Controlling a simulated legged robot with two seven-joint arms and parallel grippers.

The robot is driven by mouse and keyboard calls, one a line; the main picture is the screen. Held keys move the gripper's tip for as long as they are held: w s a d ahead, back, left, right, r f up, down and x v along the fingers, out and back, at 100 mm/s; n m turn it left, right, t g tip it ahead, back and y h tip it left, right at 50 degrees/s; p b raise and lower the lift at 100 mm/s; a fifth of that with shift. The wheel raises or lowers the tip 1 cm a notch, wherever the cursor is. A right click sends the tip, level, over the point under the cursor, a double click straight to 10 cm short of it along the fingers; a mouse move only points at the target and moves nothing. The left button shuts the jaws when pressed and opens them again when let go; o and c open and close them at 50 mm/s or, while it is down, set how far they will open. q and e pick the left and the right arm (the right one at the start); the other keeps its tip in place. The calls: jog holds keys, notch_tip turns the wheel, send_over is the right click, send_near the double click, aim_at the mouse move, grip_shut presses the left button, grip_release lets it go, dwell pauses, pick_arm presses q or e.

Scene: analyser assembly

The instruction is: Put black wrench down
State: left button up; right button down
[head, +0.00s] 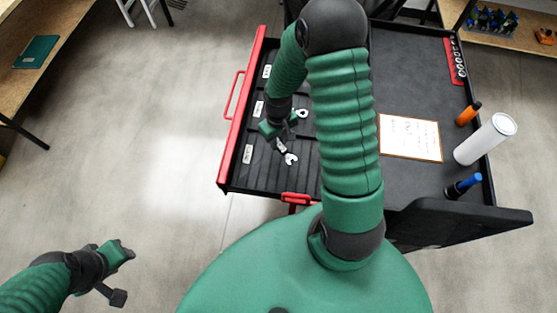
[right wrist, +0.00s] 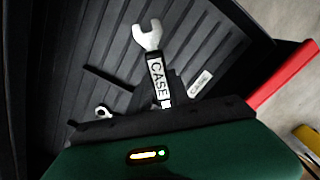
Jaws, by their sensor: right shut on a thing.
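The black wrench (head: 291,159) has a silver open-end jaw and a black handle, and is at the drawer's near part in the head view. In the right wrist view its handle (right wrist: 158,75) carries the letters "CASE" and runs down to the gripper. My right gripper (head: 277,133) is shut on this wrench, over the open drawer (head: 256,172). I cannot tell whether the wrench touches the drawer floor. My left gripper (head: 122,274) is empty, its fingers apart, over the floor at lower left.
Another wrench's silver ring end (head: 302,113) shows close by, also in the right wrist view (right wrist: 103,112). White labels (head: 248,153) line the drawer's red front (head: 241,115). The cart top holds a paper sheet (head: 410,138), white cylinder (head: 485,140), orange bottle (head: 468,114) and blue item (head: 463,186).

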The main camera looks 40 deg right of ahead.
aim_at(277, 158)
jog(key=f, duration=0.5)
jog(key=f+b, duration=0.1)
jog(key=f, duration=0.2)
jog(key=shift+w+a+f, duration=0.1)
jog(key=shift+a+f, duration=0.25)
jog(key=shift+w+d, duration=0.1)
jog(key=c, duration=1.2)
grip_release()
jog(key=shift+d+f, duration=0.1)
jog(key=shift+d, duration=0.1)
jog(key=shift+a, duration=0.1)
